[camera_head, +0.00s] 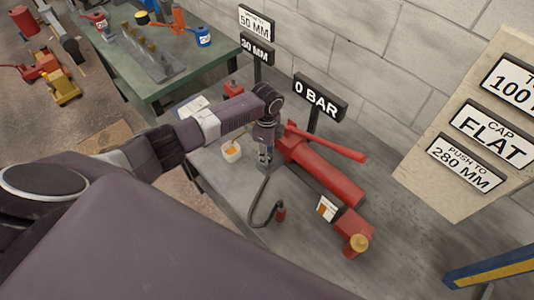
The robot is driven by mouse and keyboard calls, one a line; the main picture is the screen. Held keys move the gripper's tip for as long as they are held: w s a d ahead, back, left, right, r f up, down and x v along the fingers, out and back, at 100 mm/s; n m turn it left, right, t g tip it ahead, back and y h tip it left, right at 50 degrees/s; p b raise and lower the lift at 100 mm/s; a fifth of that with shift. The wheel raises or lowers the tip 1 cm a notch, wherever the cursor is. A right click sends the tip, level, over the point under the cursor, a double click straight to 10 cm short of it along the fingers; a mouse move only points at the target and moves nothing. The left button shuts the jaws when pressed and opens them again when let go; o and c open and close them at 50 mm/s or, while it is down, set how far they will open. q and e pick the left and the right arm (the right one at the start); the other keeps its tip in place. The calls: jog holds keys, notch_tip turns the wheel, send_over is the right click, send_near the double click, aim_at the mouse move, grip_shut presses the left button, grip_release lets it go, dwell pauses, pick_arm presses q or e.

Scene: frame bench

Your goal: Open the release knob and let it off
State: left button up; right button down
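A red hand pump (325,175) lies on the grey bench, with a red lever (328,142) over it. A round brass-coloured knob (357,243) sits on its near right end; I cannot tell whether this is the release knob. My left gripper (265,161) points down beside the pump's far left end and covers part of that area. Its fingers are small here, and whether they hold anything is unclear. A black hose (263,205) with a red end runs below the gripper. A sign reads 0 BAR (315,97). My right gripper is not in view.
A small white pot (231,152) with orange contents stands left of my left gripper. A green table (157,88) with tools is behind. A board (470,130) with signs is at the right. The bench is clear right of the pump.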

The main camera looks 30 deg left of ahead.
pick_arm(q)
jog(key=shift+o, duration=1.1)
jog(key=shift+s, duration=0.1)
notch_tip(320, 180, up, 12)
